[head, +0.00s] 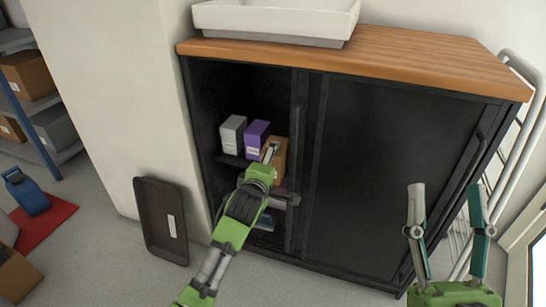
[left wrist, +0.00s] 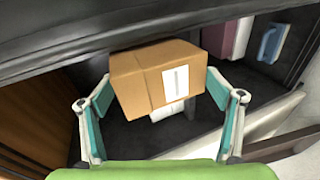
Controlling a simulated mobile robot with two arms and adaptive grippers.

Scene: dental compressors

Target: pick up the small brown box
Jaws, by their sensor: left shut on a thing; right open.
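The small brown box (left wrist: 158,78) with a white label is between the two fingers of my left gripper (left wrist: 160,98) in the left wrist view. The fingers press on its two sides. In the head view the brown box (head: 279,158) is inside the open left part of the black cabinet, partly hidden by my left gripper (head: 270,155). My right gripper (head: 445,212) is open and empty in front of the closed right cabinet door.
A white box (head: 233,135) and a purple box (head: 256,138) stand on the shelf left of the brown box. The black cabinet (head: 400,165) has a wooden top (head: 420,65) carrying a white tray (head: 275,20). A dark tray (head: 161,220) leans against the wall.

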